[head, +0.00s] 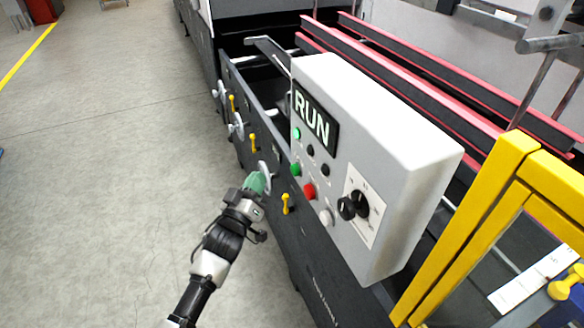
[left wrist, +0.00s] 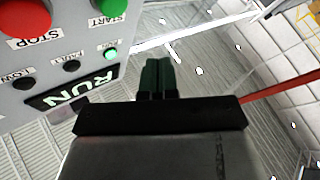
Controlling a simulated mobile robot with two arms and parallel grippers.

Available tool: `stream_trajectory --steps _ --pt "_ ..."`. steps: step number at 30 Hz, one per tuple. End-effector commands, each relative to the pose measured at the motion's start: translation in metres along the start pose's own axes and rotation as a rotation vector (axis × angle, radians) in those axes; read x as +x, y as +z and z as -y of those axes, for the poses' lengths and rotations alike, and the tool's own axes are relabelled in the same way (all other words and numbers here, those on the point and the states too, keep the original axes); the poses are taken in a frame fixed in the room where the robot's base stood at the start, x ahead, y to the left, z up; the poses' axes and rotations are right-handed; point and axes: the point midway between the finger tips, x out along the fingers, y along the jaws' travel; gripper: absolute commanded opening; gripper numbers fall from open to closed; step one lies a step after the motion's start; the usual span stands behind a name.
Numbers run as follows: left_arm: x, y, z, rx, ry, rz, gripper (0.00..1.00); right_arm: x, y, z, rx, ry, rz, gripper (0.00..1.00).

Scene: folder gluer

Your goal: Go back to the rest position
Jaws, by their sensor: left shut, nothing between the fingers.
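My left gripper (head: 256,184) is in the lower middle of the head view, beside the dark side of the machine and just left of the control box (head: 385,130). In the left wrist view its green fingers (left wrist: 157,75) are together with nothing between them. The box's display reads RUN (head: 312,117), and a small green lamp is lit. The box has a green button (head: 295,169), a red button (head: 309,191) and a black dial (head: 359,203). The wrist view shows the START (left wrist: 112,8) and STOP (left wrist: 30,14) buttons close to the gripper. My right gripper does not show.
Yellow levers (head: 286,204) and silver handwheels line the machine's side close to my left gripper. A yellow frame (head: 462,232) stands at the right. Red-edged rails (head: 420,90) run along the machine's top. The grey floor (head: 100,180) at the left is clear.

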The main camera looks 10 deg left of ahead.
Motion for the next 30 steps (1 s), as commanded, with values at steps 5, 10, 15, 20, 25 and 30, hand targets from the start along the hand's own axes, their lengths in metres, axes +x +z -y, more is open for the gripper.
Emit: stream_trajectory --steps 5,10,15,20,25,30 --pt "0.0 0.0 0.0 0.0 0.0 0.0 0.0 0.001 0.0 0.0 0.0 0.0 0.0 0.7" --pt "0.0 0.001 0.0 0.0 0.0 0.0 0.0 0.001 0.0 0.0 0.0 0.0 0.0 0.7" --pt "0.0 0.0 0.0 0.0 0.0 0.0 0.0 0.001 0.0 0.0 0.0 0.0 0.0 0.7" --pt "0.0 0.001 0.0 0.0 -0.001 0.001 0.0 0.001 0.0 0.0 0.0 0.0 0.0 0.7" --pt "-0.014 0.031 0.017 0.02 -0.056 0.073 0.0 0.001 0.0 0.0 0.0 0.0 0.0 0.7" --pt "-0.069 0.117 0.063 0.088 -0.2 0.299 0.0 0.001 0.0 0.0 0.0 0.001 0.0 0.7"
